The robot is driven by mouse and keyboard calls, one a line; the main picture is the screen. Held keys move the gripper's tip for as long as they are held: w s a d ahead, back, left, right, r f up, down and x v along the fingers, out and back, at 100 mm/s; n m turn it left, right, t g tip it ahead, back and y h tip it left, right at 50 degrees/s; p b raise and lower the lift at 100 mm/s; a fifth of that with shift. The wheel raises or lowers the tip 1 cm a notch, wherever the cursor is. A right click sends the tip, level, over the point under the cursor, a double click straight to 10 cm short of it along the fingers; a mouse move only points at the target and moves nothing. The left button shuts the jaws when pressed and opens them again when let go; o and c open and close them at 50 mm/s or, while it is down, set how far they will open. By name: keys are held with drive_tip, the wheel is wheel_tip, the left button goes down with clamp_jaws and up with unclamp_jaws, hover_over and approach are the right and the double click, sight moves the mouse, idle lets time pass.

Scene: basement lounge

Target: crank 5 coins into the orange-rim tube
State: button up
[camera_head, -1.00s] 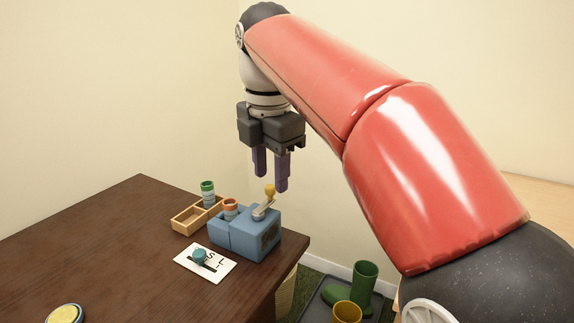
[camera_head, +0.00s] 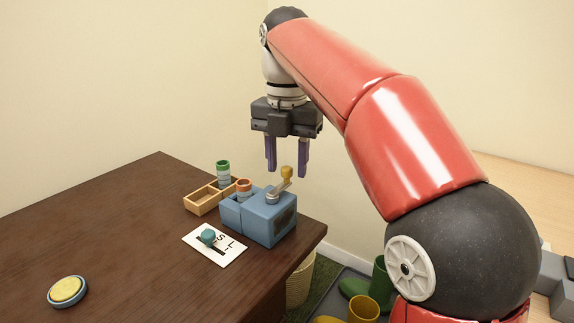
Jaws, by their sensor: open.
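A blue crank box (camera_head: 268,222) stands near the table's right corner. Its crank (camera_head: 277,191) is a grey arm on top with a yellow knob (camera_head: 287,172) pointing up and to the back right. The orange-rim tube (camera_head: 244,187) stands upright in the box's left part; how many coins it holds cannot be seen. A green-rim tube (camera_head: 223,171) stands in a wooden tray (camera_head: 202,198) behind and to the left. My gripper (camera_head: 287,172) hangs fingers down, open and empty, above and around the knob's line of sight; whether it touches the knob cannot be told.
A yellow-topped round button (camera_head: 67,290) sits at the table's front left. Boots (camera_head: 361,306) and a basket (camera_head: 300,281) stand on the floor at right.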

drive_tip(key=shift+f, duration=0.1)
clamp_jaws()
